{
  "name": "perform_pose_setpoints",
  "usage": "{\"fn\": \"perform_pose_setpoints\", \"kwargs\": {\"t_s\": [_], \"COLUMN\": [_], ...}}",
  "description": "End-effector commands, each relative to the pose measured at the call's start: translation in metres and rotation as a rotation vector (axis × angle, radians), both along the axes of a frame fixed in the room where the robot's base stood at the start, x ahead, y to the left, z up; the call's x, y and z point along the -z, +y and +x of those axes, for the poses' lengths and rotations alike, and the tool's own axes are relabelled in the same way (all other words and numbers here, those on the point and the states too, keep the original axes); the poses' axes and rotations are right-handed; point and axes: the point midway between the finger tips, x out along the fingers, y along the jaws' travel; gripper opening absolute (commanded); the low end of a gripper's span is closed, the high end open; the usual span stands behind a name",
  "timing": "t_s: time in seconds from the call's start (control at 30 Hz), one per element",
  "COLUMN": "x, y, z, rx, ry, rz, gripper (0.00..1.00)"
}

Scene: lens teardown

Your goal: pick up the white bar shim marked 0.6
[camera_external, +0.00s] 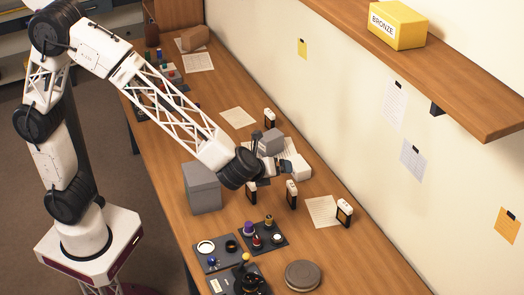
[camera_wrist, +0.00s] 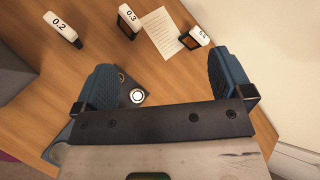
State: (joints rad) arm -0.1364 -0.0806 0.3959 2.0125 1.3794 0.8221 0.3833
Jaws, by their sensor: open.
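No mark reading 0.6 is legible in either view. In the wrist view three white bar shims in dark holders show: one marked 0.2 (camera_wrist: 62,28), one marked 0.3 (camera_wrist: 129,19), and one at the right that seems to read 0.4 (camera_wrist: 202,36). A further white-topped shim (camera_external: 269,117) stands farther back along the bench in the external view, its mark too small to read. My gripper (camera_external: 283,168) is above the bench, between that shim and the nearer ones. Its blue fingers (camera_wrist: 163,75) are wide apart with nothing held between them.
A grey box (camera_external: 202,187) stands left of my gripper. Dark trays with small parts (camera_external: 218,264) and a round grey disc (camera_external: 302,276) lie at the near end. A paper sheet (camera_external: 321,210) lies near the wall. A shelf (camera_external: 460,70) with a yellow BRONZE box (camera_external: 398,27) overhangs at right.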

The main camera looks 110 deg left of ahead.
Motion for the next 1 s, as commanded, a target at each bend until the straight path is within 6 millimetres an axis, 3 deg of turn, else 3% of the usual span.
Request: {"fn": "perform_pose_setpoints", "kwargs": {"t_s": [0.3,0.6,0.8,1.0], "x": [0.058,0.122,0.15,0.158], "y": [0.035,0.059,0.065,0.067], "z": [0.081,0.145,0.167,0.173], "rx": [0.248,0.482,0.578,0.607], "ry": [0.175,0.334,0.397,0.414], "rz": [0.209,0.385,0.455,0.475], "gripper": [0.98,0.98,0.98,0.98]}}
